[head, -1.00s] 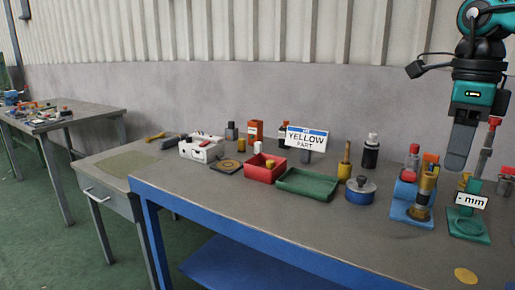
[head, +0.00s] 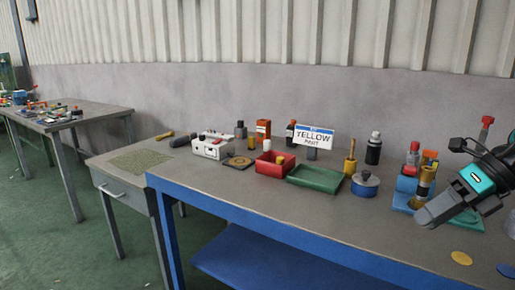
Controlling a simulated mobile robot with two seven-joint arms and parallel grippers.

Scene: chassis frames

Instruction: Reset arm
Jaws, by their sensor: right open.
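My right gripper (head: 440,211) is at the right of the head view, tilted with its grey fingers pointing down and left. It is open, with nothing seen between the fingers. It is above the right part of the workbench (head: 330,225), in front of the blue stand (head: 403,201) and partly covering the teal stand (head: 470,219) behind it. My left gripper does not show.
A yellow disc (head: 461,258) and a blue disc (head: 507,270) lie near the front right. The bench's front middle is clear.

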